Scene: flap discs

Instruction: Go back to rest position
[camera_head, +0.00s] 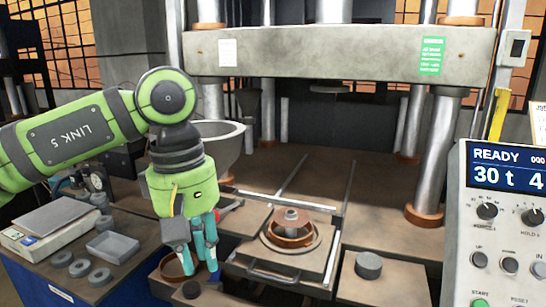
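My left arm comes in from the left, green with dark joints, and bends downward at the wrist. My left gripper (200,268) points down in front of the press, near the left of the sliding plate. Its teal and grey fingers are apart, with nothing visible between them. A brown ring (171,267) lies partly behind the fingers. A dark disc (191,289) lies just below the fingertips in the picture. My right gripper is not in view.
The press (330,52) fills the back. A brown round mould (290,233) sits on its plate, with a dark cylinder (368,265) to the right. A scale (50,220), tray (112,247) and grey rings (78,267) are at left. A control panel (508,215) stands right.

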